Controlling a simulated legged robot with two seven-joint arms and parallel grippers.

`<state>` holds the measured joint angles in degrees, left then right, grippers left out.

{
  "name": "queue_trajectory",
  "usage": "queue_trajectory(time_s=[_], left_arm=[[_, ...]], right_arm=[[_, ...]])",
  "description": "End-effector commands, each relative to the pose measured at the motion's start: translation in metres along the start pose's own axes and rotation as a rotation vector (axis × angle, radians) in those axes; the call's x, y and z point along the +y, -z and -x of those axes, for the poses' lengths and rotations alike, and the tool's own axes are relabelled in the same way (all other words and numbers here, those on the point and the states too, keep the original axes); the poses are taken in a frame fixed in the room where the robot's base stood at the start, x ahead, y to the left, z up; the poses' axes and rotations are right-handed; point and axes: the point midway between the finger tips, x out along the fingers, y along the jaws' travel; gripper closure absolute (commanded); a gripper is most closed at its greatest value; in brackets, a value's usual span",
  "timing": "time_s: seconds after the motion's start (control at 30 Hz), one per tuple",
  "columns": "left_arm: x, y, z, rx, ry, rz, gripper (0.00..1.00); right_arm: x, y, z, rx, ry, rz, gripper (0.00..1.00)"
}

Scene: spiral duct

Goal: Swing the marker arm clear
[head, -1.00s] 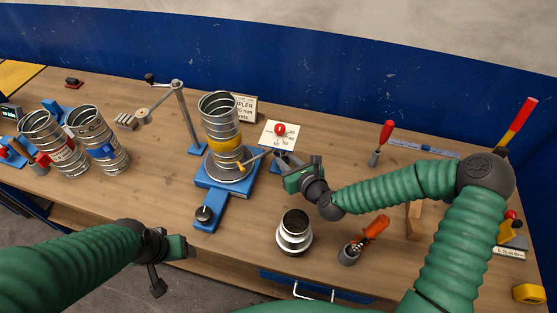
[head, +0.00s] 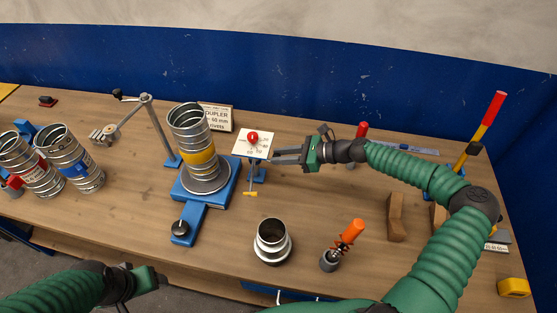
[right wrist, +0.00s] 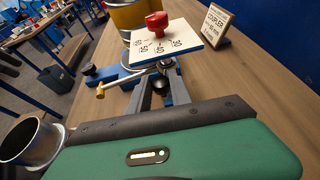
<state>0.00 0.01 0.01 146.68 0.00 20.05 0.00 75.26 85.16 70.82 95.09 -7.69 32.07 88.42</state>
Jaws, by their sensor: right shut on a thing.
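The marker arm (head: 251,182) is a thin rod with a yellow tip on a blue stand (head: 259,172), under a white dial card (head: 240,145) with a red knob (head: 253,138). It points toward the bench front, its tip apart from the spiral duct (head: 186,130). The duct stands on a round plate on a blue base, with a yellow band. My right gripper (head: 275,157) reaches in from the right, shut on the marker arm's black ball knob (right wrist: 162,85), beneath the card. My left gripper (head: 150,280) is low at left; its jaws are unclear.
A metal coupler (head: 271,240) and an orange-handled tool (head: 345,240) stand in front. Two ducts (head: 70,160) (head: 28,165) stand at left. A coupler sign (head: 217,117) stands at the back.

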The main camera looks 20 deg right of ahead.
Motion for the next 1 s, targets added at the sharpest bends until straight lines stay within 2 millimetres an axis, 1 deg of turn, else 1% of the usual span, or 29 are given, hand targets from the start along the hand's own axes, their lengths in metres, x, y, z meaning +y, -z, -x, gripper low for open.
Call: queue_trajectory(time_s=[0.03, 0.23, 0.67, 0.7, 0.8, 0.87, 1.0], left_arm=[[0.0001, 0.0, 0.0, 0.0, 0.0, 0.0, 0.3], [0.0, 0.0, -0.0001, 0.0, 0.0, 0.0, 0.3], [0.0, 0.0, -0.0001, 0.0, 0.0, 0.0, 0.3], [0.0, 0.0, -0.0001, 0.0, 0.0, 0.0, 0.3], [0.0, 0.0, -0.0001, 0.0, 0.0, 0.0, 0.3], [0.0, 0.0, -0.0001, 0.0, 0.0, 0.0, 0.3], [0.0, 0.0, -0.0001, 0.0, 0.0, 0.0, 0.3]], right_arm=[[-0.0045, 0.0008, 0.0008, 0.003, -0.008, 0.006, 1.0], [-0.0081, 0.0012, 0.0018, 0.006, -0.044, 0.023, 1.0], [-0.0097, 0.0014, 0.0022, 0.003, -0.053, 0.024, 1.0], [-0.0098, 0.0014, 0.0022, 0.003, -0.053, 0.024, 0.73], [-0.0095, 0.0017, 0.0022, 0.004, -0.054, 0.024, 0.6], [-0.009, 0.0018, 0.0022, 0.004, -0.055, 0.024, 0.53], [-0.0078, 0.0018, 0.0023, 0.004, -0.056, 0.024, 0.53]])
